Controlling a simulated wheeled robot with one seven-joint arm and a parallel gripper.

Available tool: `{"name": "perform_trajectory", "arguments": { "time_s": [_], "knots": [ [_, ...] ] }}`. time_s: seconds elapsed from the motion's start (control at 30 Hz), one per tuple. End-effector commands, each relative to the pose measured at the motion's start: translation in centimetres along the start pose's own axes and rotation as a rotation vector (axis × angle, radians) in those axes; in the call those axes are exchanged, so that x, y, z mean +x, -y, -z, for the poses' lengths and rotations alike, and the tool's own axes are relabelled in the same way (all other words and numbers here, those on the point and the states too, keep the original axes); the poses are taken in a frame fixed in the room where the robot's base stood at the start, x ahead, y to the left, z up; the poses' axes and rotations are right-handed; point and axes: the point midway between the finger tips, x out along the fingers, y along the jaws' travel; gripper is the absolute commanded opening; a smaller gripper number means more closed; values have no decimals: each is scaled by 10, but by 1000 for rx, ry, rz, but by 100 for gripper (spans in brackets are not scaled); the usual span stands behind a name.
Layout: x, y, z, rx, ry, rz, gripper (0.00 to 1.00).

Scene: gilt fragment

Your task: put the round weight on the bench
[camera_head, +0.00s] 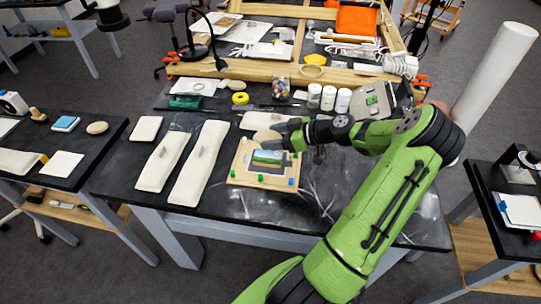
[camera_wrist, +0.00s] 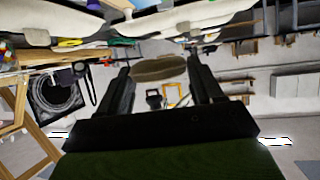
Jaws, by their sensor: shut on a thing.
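The round weight (camera_wrist: 158,69), a tan disc, is between the two fingers of my gripper (camera_wrist: 160,75) in the wrist view. In the head view, my gripper (camera_head: 284,133) reaches in from the right over the large black-topped bench (camera_head: 325,205). The tan round weight (camera_head: 267,137) shows at its tip, just above the back edge of a small framed landscape picture (camera_head: 265,165). The fingers are shut on the weight. My dark wrist and gripper hide part of it. I cannot tell whether it touches the frame.
Long cream pads (camera_head: 200,165) lie left of the picture. A similar tan disc (camera_head: 97,127) sits on the left side table (camera_head: 95,150). White jars (camera_head: 328,98) and a wooden frame (camera_head: 270,75) stand behind. Bare bench top shows around the picture's front and right.

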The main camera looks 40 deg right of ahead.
Motion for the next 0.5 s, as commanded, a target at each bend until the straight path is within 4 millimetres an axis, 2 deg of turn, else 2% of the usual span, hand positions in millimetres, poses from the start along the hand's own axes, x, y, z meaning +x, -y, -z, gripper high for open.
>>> {"name": "perform_trajectory", "arguments": {
  "time_s": [0.03,0.17,0.37,0.5],
  "knots": [
    [6,0,-11,3,-4,3,22],
    [14,0,-26,0,-4,1,22],
    [31,0,-61,0,-4,1,22],
    [32,0,-64,-4,-3,-1,22]
  ]
}}
